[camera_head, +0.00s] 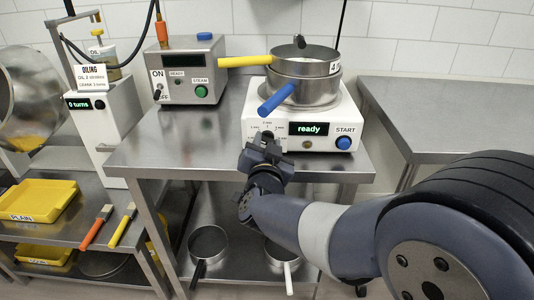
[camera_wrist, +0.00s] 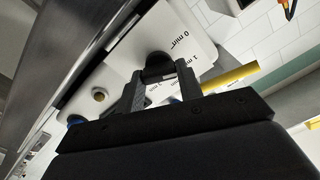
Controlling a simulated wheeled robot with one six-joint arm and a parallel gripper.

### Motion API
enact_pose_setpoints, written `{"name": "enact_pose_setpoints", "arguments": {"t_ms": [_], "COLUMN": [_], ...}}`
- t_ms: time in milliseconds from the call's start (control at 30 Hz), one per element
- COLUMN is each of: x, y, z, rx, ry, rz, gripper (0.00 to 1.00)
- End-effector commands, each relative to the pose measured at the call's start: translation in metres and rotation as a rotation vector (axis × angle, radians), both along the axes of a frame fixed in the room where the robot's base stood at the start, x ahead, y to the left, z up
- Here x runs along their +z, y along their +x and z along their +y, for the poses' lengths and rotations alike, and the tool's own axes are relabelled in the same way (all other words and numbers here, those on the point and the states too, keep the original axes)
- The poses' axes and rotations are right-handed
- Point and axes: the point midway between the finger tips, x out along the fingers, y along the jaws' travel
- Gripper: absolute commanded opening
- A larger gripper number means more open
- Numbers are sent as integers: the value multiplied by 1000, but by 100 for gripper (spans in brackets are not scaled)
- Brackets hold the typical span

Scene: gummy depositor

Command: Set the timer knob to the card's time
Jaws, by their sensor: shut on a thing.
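The timer knob (camera_wrist: 156,62) is dark and round, on the white front panel of the shaker-like machine (camera_head: 326,112). My gripper (camera_wrist: 160,76) is shut on the knob, one finger on each side. Printed marks around the knob include "0 min" and "1 min" in the wrist view; other marks are partly covered by the fingers. Where the knob points cannot be told. In the head view my gripper (camera_head: 264,144) covers most of the knob. The machine's display reads "ready". A white card (camera_head: 92,75) headed "OILING" stands at the left; I cannot read a time on it.
A blue START button (camera_head: 344,142) is right of the display. Stacked pans (camera_head: 304,80) with yellow and blue handles sit on the machine; the blue handle reaches over its front. A steam box (camera_head: 188,72) stands to the left. The right steel table (camera_head: 450,110) is clear.

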Motion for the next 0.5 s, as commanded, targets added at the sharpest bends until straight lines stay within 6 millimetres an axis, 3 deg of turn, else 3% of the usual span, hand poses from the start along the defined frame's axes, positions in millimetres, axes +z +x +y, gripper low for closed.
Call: {"name": "enact_pose_setpoints", "arguments": {"t_ms": [500], "x": [-5], "y": [0], "z": [-1], "rx": [1], "ry": [493], "rz": [-17], "gripper": [12]}}
